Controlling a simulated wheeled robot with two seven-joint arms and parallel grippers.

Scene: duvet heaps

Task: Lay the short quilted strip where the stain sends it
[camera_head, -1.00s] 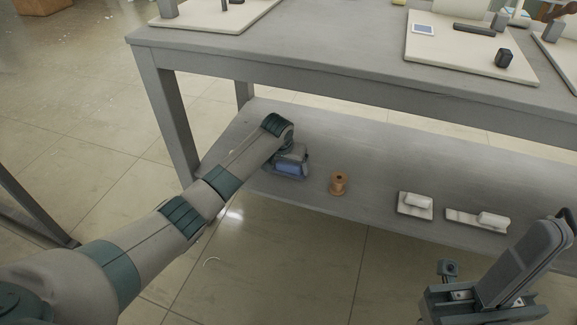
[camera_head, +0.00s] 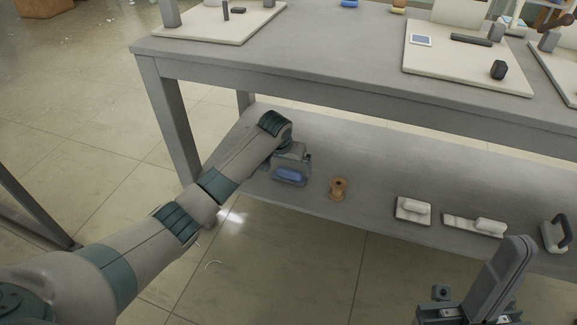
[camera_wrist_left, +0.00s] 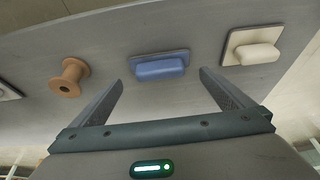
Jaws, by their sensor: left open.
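A blue block-like piece on a flat base (camera_head: 289,176) lies on the lower shelf; it also shows in the left wrist view (camera_wrist_left: 160,67). My left gripper (camera_head: 291,160) is at it, and in the left wrist view my left gripper (camera_wrist_left: 160,79) is open, its fingers apart on either side of the blue piece's near side, with nothing held. My right gripper (camera_head: 480,295) is at the lower right of the head view, apart from the shelf; its jaws are unclear. I cannot make out a quilted strip or a stain in these views.
On the lower shelf (camera_head: 365,215) are a wooden spool (camera_head: 338,189), two white pieces on flat bases (camera_head: 413,209) (camera_head: 475,225) and a dark-handled piece (camera_head: 556,232). A white piece (camera_wrist_left: 257,54) is beside the blue one. The table top (camera_head: 330,50) overhangs the shelf.

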